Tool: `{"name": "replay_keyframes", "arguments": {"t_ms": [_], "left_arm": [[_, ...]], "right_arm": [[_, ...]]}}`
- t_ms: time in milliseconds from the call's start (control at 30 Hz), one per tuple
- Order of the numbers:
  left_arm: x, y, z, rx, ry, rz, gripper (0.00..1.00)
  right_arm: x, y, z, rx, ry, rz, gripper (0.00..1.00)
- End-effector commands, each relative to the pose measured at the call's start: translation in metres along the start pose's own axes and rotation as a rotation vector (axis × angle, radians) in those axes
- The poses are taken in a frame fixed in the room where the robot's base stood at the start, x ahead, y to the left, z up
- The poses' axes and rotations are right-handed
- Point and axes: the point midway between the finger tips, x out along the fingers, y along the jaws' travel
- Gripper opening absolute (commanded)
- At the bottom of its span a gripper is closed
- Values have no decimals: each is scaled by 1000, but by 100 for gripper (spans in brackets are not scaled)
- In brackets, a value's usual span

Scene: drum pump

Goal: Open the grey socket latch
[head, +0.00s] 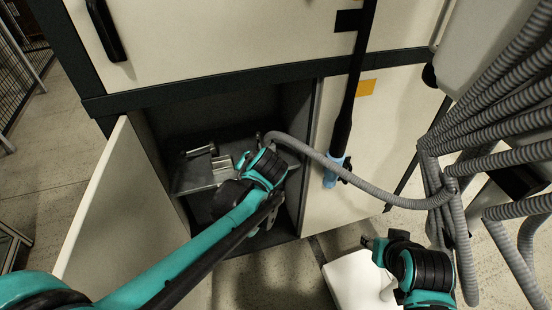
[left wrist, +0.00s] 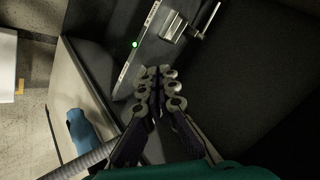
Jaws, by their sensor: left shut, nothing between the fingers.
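The grey socket latch (left wrist: 175,27) shows in the left wrist view as a metal block with a thin lever arm (left wrist: 208,20) sticking out to its right. It sits on a grey unit (left wrist: 145,60) with a lit green light. In the head view the unit (head: 190,180) lies inside the open cabinet, with pale metal latch parts on top. My left gripper (left wrist: 160,80) is shut and empty, below the latch in the wrist view and apart from it. My wrist hides its fingers in the head view. My right gripper (head: 372,243) is outside the cabinet at the lower right; its jaws are unclear.
The cabinet door (head: 115,215) stands open at the left. A black tube with a blue end (head: 333,172) hangs right of the opening. A white box (head: 350,280) stands on the floor near my right gripper.

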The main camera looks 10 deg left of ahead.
Motion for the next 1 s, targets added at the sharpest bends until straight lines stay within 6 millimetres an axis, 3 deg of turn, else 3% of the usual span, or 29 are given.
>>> {"name": "replay_keyframes", "arguments": {"t_ms": [33, 200, 400, 600, 700, 1000], "left_arm": [[16, 9, -19, 45, 5, -48, 0], [59, 38, -71, 178, 30, -245, 0], [97, 97, -115, 294, 92, -487, 0], [115, 152, -129, 352, 162, -677, 0], [118, 169, -129, 364, 185, -733, 0], [118, 179, -128, 371, 201, -771, 0]], "right_arm": [[4, 0, 3, 0, 0, 0, 40], [11, 0, 8, 0, 0, 0, 40], [19, 0, 14, 0, 0, 0, 40], [24, 0, 18, 0, 0, 0, 40], [26, 0, 18, 0, 0, 0, 40], [26, 0, 19, 0, 0, 0, 40]]}}
